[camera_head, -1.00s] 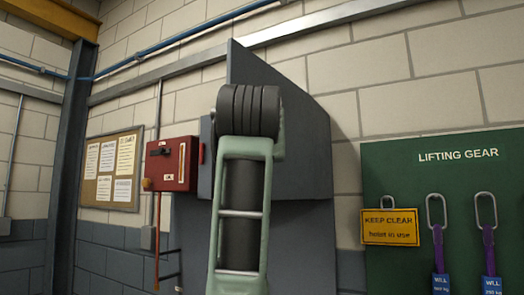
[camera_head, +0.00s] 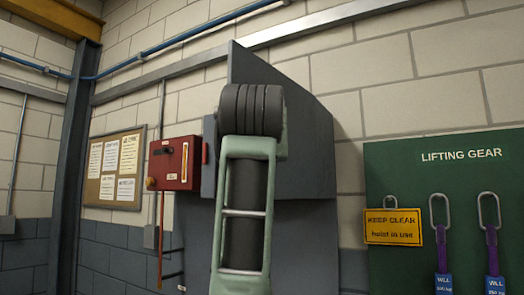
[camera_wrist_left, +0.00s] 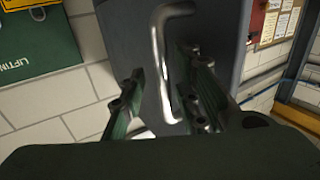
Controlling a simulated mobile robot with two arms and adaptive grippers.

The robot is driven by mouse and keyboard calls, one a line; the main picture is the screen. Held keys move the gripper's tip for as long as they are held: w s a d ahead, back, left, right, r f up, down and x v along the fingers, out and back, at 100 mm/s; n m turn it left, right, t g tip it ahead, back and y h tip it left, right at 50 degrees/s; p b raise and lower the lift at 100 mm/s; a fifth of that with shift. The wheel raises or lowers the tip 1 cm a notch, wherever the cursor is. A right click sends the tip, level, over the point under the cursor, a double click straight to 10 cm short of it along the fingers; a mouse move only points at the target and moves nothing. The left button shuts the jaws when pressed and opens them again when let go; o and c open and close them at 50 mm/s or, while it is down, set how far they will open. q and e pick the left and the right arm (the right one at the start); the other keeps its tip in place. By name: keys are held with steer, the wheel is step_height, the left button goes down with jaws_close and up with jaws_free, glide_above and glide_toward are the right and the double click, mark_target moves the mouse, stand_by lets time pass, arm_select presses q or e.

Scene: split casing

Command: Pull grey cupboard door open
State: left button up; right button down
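The grey cupboard (camera_head: 308,150) stands against the block wall in the head view, largely hidden behind my arm. Its grey face also fills the middle of the left wrist view (camera_wrist_left: 218,30). A bright metal bar handle (camera_wrist_left: 159,50) with bent ends is on that face. My left gripper (camera_wrist_left: 163,72) is open, with one finger on each side of the handle and a gap visible around the bar. I cannot tell whether either finger touches it. The gripper's fingers are hidden in the head view. My right gripper is not in view.
A red switch box (camera_head: 175,163) is on the wall left of the cupboard, near a notice board (camera_head: 115,168). A green lifting gear board (camera_head: 440,180) with hanging slings and a yellow sign (camera_head: 393,227) is to the right.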

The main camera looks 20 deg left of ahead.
arm_select(q)
steer(key=v, duration=1.2)
